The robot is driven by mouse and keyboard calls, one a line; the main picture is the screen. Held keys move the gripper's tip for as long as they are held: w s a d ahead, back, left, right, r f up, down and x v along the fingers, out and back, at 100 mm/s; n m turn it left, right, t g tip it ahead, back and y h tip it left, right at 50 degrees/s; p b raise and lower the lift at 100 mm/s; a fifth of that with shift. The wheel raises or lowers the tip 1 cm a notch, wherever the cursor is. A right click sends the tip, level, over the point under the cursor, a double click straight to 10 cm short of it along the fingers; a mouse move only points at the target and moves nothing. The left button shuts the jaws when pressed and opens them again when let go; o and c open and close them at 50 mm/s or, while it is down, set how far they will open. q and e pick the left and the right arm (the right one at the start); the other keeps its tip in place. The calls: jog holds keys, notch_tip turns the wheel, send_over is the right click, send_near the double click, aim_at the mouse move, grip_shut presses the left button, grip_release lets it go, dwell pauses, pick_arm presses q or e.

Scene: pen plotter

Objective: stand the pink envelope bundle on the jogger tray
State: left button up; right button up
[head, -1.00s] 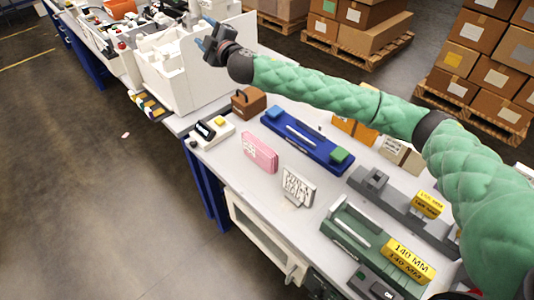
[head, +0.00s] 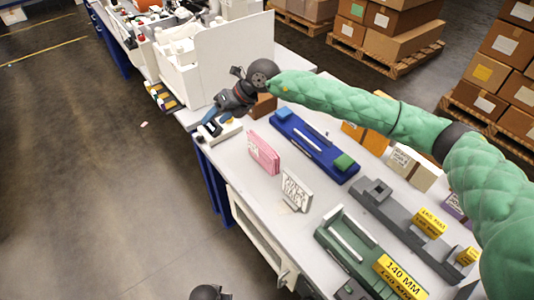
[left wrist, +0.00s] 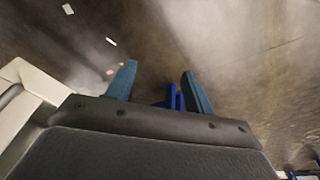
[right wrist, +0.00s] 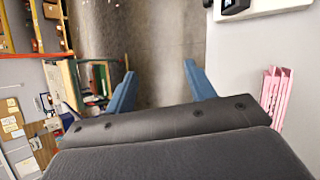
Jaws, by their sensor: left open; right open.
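The pink envelope bundle (head: 264,153) stands upright on the table, left of the blue long fixture (head: 312,146). It shows edge-on at the right of the right wrist view (right wrist: 274,97). My right gripper (head: 209,118) is open and empty, up and left of the bundle, in front of the small white device (head: 226,134). Its blue fingers also show in the right wrist view (right wrist: 160,88). My left gripper (left wrist: 154,84) is open and empty, with floor beyond its fingers. I cannot tell for sure which fixture is the jogger tray; blue, grey (head: 405,221) and green (head: 350,240) ones lie on the table.
A white printed stand (head: 296,190) stands just right of the bundle. Yellow 140 MM and 150 MM blocks sit on the green and grey fixtures. A white bin (head: 190,75) and brown box (head: 264,105) are at the back left. Pallets of cartons (head: 385,40) stand beyond.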

jog(key=w+d+f+h, duration=0.1)
jog(key=d+f+h, duration=0.4)
jog(key=d, duration=0.3)
jog(key=h, duration=0.4)
send_over(263, 145)
jog(key=shift+f, duration=0.25)
jog(key=shift+s+d, duration=0.15)
jog(key=shift+d, duration=0.2)
jog(key=shift+d+f, duration=0.15)
jog(key=shift+f+p, duration=0.7)
jog(key=shift+f, duration=0.6)
jog(key=f+p, duration=0.1)
jog(key=f, duration=0.1)
jog(key=a+f+p, duration=0.1)
jog(key=f, duration=0.1)
jog(key=shift+w+p, duration=0.2)
jog(key=shift+p, duration=0.1)
pick_arm(q)
jog(key=s+a+f, duration=0.1)
jog(key=s+f, duration=0.1)
jog(key=f, duration=0.4)
jog(key=s+a+f, duration=0.1)
jog(key=s+f, duration=0.1)
jog(key=f, duration=0.4)
jog(key=shift+s+a+g, duration=0.2)
jog(key=shift+s+g, duration=0.05)
jog(key=shift+g, duration=0.05)
pick_arm(e)
jog(key=shift+f, duration=0.5)
